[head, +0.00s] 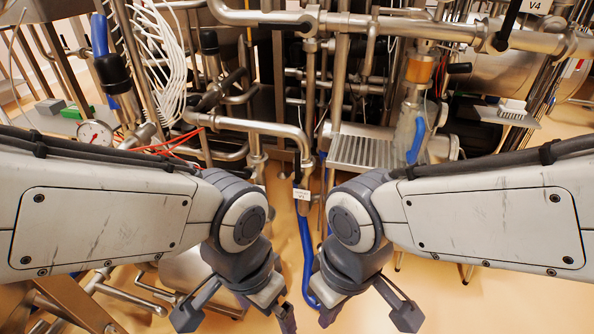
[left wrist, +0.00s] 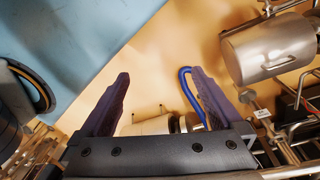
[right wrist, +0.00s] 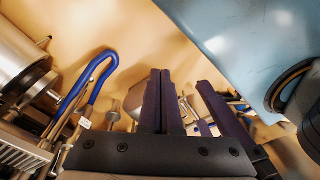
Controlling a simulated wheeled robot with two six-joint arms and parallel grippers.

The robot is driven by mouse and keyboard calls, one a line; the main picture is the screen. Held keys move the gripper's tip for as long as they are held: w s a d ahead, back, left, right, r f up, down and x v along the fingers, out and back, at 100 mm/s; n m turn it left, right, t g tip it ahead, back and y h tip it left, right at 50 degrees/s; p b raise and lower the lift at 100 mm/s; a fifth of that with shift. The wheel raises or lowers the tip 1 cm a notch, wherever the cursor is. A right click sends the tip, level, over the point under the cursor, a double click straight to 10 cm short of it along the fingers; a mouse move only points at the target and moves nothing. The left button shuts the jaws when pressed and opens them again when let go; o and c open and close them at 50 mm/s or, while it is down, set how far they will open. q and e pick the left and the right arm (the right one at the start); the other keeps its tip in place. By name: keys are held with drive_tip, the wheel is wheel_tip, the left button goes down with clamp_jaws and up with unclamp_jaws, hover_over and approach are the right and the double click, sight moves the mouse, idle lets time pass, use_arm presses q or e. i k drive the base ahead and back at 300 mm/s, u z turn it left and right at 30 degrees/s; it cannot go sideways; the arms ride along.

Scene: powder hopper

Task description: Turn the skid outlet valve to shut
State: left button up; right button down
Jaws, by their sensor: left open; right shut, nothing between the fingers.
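A small white tag (head: 302,195), its print too small to read surely, hangs on a vertical steel pipe at the centre of the head view, above a blue hose (head: 306,250). A tag also shows in the left wrist view (left wrist: 262,113) and the right wrist view (right wrist: 85,123). I cannot tell for sure which fitting is the skid outlet valve, or how its handle stands. My left gripper (left wrist: 158,80) is open, with nothing between its fingers. My right gripper (right wrist: 160,75) is shut and empty. Both hang low at the bottom of the head view, apart from the tagged pipe.
Dense steel pipework fills the back. A pressure gauge (head: 95,133) stands at the left and a slatted metal step (head: 365,152) right of centre. A V4 tag (head: 536,6) is at the top right. Tan floor (head: 450,300) is open at the lower right.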

sight(297, 180)
drive_tip(key=z, duration=2)
drive_tip(key=k, duration=1.25)
drive_tip(key=u, duration=1.45)
drive_tip(key=i, duration=1.65)
drive_tip(key=u, duration=0.05)
